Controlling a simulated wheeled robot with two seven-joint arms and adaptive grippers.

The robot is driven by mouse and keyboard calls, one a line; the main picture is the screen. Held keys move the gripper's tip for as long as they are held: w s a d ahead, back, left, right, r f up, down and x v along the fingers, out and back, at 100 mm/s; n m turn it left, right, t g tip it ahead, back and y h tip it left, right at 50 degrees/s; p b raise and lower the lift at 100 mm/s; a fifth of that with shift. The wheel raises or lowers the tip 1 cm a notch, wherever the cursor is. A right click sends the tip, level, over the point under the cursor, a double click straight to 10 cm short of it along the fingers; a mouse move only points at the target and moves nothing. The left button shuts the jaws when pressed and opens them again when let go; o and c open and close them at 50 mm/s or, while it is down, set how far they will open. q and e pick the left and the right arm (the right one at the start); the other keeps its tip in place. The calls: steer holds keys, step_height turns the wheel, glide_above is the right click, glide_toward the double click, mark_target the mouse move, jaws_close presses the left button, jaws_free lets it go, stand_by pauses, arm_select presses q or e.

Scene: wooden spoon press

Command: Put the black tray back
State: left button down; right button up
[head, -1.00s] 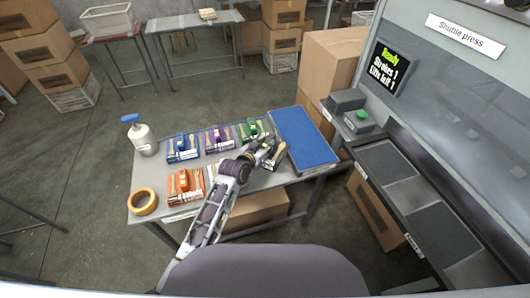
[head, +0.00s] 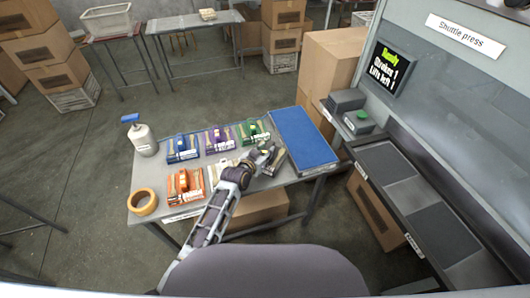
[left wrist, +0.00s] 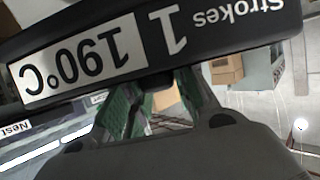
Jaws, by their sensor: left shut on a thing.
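The black tray (left wrist: 235,28) fills the top of the left wrist view. Its dark front edge carries upside-down labels reading "190°C", "1" and "Strokes". In the head view the black tray (head: 279,160) is small and partly hidden by my left gripper, just left of the blue mat. My left gripper (head: 265,157) is shut on the black tray over the right part of the table; the gap under the tray cannot be judged. Its fingers (left wrist: 155,105) show just below the tray edge in the wrist view. My right gripper is not in view.
Blue (head: 182,148), purple (head: 218,138), green (head: 252,131) and orange (head: 186,185) trays stand on the table. A blue mat (head: 303,138) lies at the right. A spray bottle (head: 142,138) and tape roll (head: 143,202) stand left. The shuttle press (head: 455,120) is at the right.

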arm_select(q)
steer(key=shift+f, duration=0.5)
steer(key=c, duration=1.2)
jaws_free()
steer(key=shift+o, duration=0.2)
steer(key=shift+r, duration=0.5)
steer(key=shift+s+r, duration=0.1)
steer(key=v, duration=1.2)
